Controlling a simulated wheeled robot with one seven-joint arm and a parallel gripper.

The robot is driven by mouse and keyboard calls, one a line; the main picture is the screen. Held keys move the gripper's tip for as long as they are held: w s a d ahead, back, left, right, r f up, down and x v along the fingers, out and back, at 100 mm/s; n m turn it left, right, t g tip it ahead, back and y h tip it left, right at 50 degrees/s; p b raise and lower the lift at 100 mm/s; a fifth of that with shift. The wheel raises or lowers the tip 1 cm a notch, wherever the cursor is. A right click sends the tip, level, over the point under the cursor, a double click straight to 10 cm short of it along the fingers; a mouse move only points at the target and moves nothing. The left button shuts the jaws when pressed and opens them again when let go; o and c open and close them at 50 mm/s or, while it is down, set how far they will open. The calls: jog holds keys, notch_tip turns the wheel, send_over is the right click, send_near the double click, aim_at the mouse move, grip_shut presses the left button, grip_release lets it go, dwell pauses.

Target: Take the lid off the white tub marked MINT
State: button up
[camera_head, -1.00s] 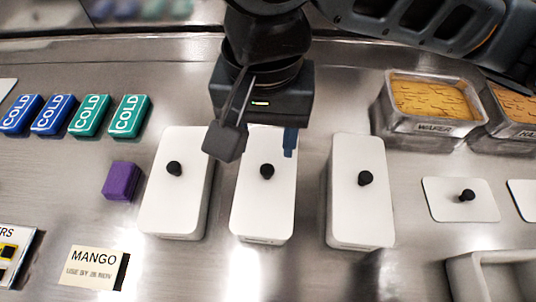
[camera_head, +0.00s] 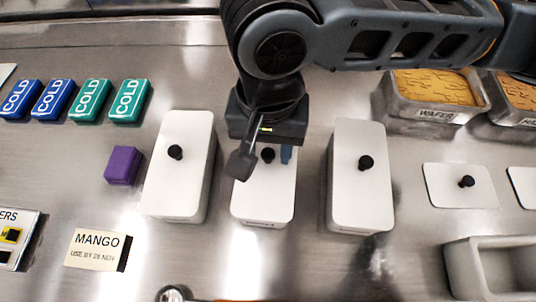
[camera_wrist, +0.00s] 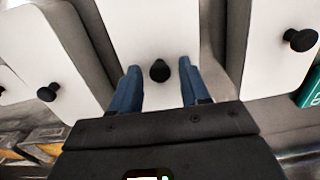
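Three white tubs with white lids and black knobs stand in a row: a left tub (camera_head: 178,170), a middle tub (camera_head: 262,205) and a right tub (camera_head: 360,190). The labels on their front faces are too small to read, so I cannot tell which is marked MINT. My gripper (camera_head: 264,160) is over the middle tub. In the wrist view my gripper (camera_wrist: 159,75) is open, with its blue fingers on either side of the middle lid's black knob (camera_wrist: 160,71). There is a gap between each finger and the knob.
A purple block (camera_head: 122,165) and several COLD packs (camera_head: 88,100) lie left. A MANGO card (camera_head: 95,250) is at front left. A wafer tray (camera_head: 435,113) stands at back right. A loose lid (camera_head: 445,197) and an open grey-white container (camera_head: 462,280) are at right.

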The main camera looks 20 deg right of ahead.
grip_shut()
jog(key=shift+r, duration=0.1)
dwell(0.3)
